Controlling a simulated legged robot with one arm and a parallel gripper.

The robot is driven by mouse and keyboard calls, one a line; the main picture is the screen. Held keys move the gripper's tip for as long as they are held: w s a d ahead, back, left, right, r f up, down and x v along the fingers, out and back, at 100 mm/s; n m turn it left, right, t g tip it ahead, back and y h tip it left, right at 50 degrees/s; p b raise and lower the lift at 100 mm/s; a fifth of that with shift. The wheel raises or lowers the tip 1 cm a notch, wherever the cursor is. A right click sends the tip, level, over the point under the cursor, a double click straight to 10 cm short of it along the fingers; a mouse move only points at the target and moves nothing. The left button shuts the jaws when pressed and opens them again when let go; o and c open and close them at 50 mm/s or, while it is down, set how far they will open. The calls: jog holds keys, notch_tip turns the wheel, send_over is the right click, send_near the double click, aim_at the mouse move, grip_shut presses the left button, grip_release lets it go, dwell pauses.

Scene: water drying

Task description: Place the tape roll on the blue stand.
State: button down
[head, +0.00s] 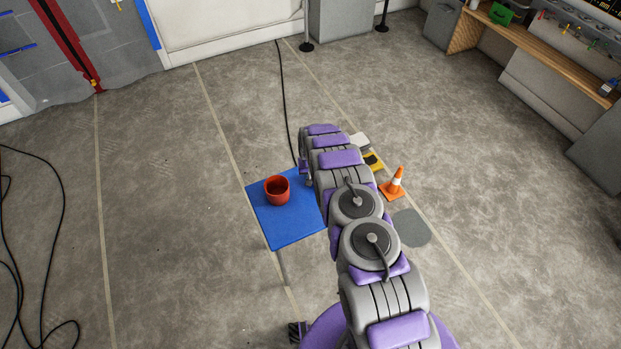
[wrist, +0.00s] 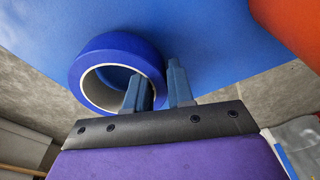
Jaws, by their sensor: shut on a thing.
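The tape roll (wrist: 116,50) is a thick blue ring with a pale inner core in the wrist view. My gripper (wrist: 160,76) is shut on its wall, with one finger inside the ring and the other outside. The blue stand (head: 292,229) is a flat square top on a thin leg in the head view. Its top also fills the upper wrist view (wrist: 215,45), behind the roll. I cannot tell whether the roll touches it. In the head view my arm hides the roll and most of the gripper, by the stand's right side.
A red cup (head: 277,190) sits on the stand toward its back; it also shows at the wrist view's upper right (wrist: 292,28). An orange cone (head: 393,183) and a grey disc (head: 411,228) are on the floor to the right. The stand's front half is clear.

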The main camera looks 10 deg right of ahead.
jog(key=shift+f, duration=0.4)
jog(key=shift+a+r, duration=0.1)
jog(key=shift+a, duration=0.1)
jog(key=shift+a, duration=0.1)
jog(key=c, duration=1.4)
grip_release()
jog(key=o, duration=0.4)
notch_tip(320, 180, up, 12)
jog(key=s+p, duration=0.1)
jog(key=p, duration=0.1)
jog(key=shift+s, duration=0.2)
